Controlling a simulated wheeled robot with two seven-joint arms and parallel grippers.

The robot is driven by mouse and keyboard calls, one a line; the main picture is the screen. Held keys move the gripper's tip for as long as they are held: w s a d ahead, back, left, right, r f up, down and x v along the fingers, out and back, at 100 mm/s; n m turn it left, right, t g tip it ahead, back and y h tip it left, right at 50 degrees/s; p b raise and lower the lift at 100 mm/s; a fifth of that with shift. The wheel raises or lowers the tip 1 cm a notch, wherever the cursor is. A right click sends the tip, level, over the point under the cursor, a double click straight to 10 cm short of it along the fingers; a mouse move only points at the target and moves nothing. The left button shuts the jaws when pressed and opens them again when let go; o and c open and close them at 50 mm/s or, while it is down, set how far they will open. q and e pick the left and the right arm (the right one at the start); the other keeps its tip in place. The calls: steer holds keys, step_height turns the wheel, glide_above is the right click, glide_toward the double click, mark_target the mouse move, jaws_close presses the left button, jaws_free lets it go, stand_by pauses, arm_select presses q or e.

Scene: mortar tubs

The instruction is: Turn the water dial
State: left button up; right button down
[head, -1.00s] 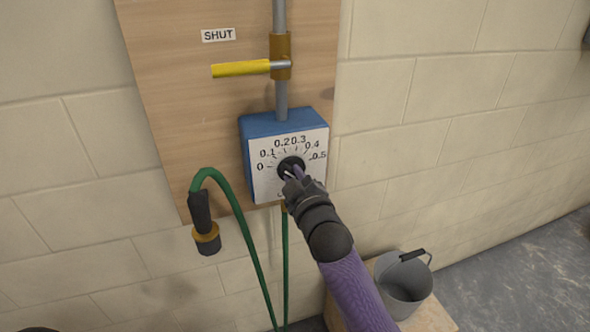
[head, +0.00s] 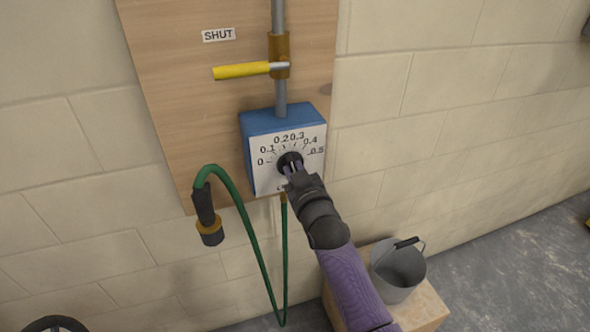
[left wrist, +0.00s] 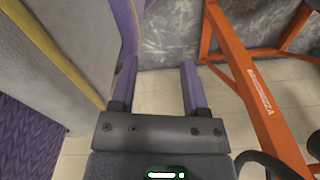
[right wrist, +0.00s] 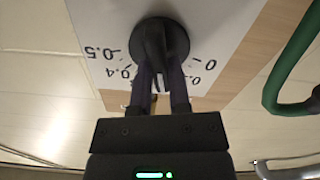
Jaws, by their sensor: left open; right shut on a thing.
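The water dial is a black knob (head: 289,160) on the white face of a blue box (head: 283,122), with printed marks from 0 to 0.5 around it. My right gripper (head: 291,170) is at the knob from below right. In the right wrist view its fingers (right wrist: 162,75) are shut on the black knob (right wrist: 158,42); the pointer's setting is hard to read. My left gripper is out of the head view. In the left wrist view, the left gripper (left wrist: 159,85) is open and empty.
A yellow lever (head: 242,71) beside a SHUT label (head: 218,34) is on the pipe above the box. A green hose (head: 237,212) hangs at the left. A grey bucket (head: 398,274) stands on a wooden block (head: 428,304). An orange frame (left wrist: 250,85) is near my left gripper.

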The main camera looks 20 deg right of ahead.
arm_select(q)
steer(key=shift+w+a, duration=0.1)
steer(key=shift+a, duration=0.25)
arm_select(e)
steer(key=shift+f, duration=0.1)
steer(key=c, duration=0.6)
jaws_free()
arm_select(q)
steer(key=shift+d, duration=0.1)
steer(key=shift+d, duration=0.1)
step_height(320, 180, up, 3)
steer(key=shift+f+p, duration=0.2)
steer(key=shift+p, duration=1.05)
arm_select(e)
steer(key=s, duration=1)
steer(key=shift+d, duration=0.2)
arm_select(q)
steer(key=shift+a, duration=0.25)
